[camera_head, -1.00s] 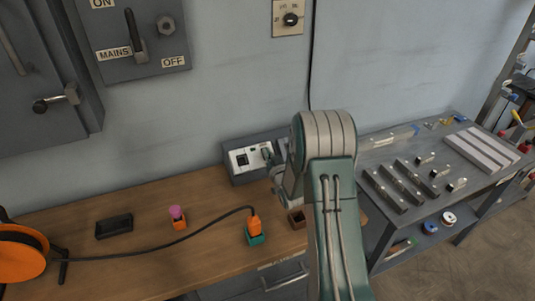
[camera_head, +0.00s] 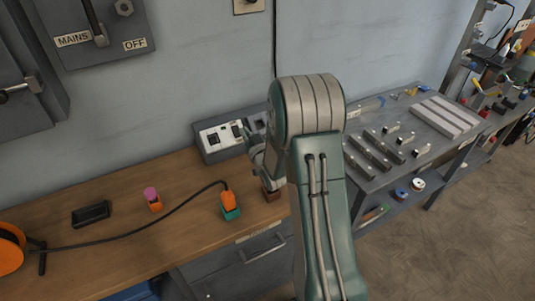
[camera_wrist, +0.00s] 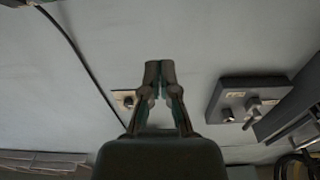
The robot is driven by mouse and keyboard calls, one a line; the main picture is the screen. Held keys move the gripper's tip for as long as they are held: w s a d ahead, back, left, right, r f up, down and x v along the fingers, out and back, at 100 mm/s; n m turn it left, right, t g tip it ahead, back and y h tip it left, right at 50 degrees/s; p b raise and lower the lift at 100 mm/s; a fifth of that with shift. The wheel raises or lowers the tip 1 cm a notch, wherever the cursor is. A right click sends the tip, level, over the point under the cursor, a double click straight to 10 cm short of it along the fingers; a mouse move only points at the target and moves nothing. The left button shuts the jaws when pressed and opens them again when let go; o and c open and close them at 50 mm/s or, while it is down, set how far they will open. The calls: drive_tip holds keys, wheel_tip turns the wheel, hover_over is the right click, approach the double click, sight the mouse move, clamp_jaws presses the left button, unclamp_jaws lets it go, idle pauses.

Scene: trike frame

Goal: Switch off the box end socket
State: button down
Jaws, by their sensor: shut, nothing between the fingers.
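The grey socket box (camera_head: 203,152) stands at the back of the wooden bench against the wall. Its pale face carries dark sockets or switches (camera_head: 213,139); their on or off state is too small to tell. My gripper (camera_wrist: 160,70) is shut and empty in the wrist view, its two fingertips together. In the head view my wrist is in front of the box's right end and partly hides it; the fingertips cannot be made out there. The socket box cannot be made out in the wrist view.
A MAINS/OFF switch panel (camera_head: 90,30) hangs on the wall. An orange plug in a green holder (camera_head: 230,205), a pink-topped orange item (camera_head: 153,199), a black tray (camera_head: 91,214) and an orange cable reel (camera_head: 10,250) are on the bench. A metal cart (camera_head: 440,120) stands right.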

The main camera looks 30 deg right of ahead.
drive_tip(key=s+r, duration=0.3)
drive_tip(key=s, duration=1.1)
drive_tip(key=shift+s, duration=0.3)
drive_tip(key=shift+w+r, duration=0.1)
